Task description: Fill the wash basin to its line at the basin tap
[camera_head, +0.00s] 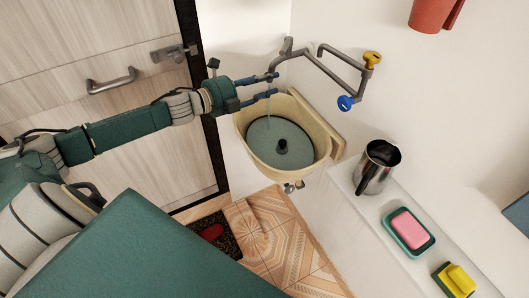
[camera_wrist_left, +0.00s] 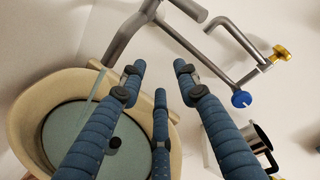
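The cream wash basin (camera_head: 322,148) is fixed to the wall and holds blue-grey water (camera_head: 262,143) with a dark knob (camera_head: 282,146) rising at its middle. The grey metal tap (camera_head: 335,72) has a blue handle (camera_head: 345,103) and a yellow handle (camera_head: 371,58). A thin stream runs from its spout into the basin; it also shows in the left wrist view (camera_wrist_left: 97,84). My left gripper (camera_head: 274,84) is open and empty above the basin's back left, near the spout. Its spread fingers (camera_wrist_left: 159,75) show below the tap. My right gripper is out of view.
A ledge right of the basin carries a metal jug (camera_head: 376,168), pink soap in a green dish (camera_head: 409,228) and a yellow sponge (camera_head: 460,279). A red container (camera_head: 434,12) is on the wall above. A wooden door (camera_head: 100,85) stands at left. A dark mat (camera_head: 222,240) lies on the tiled floor.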

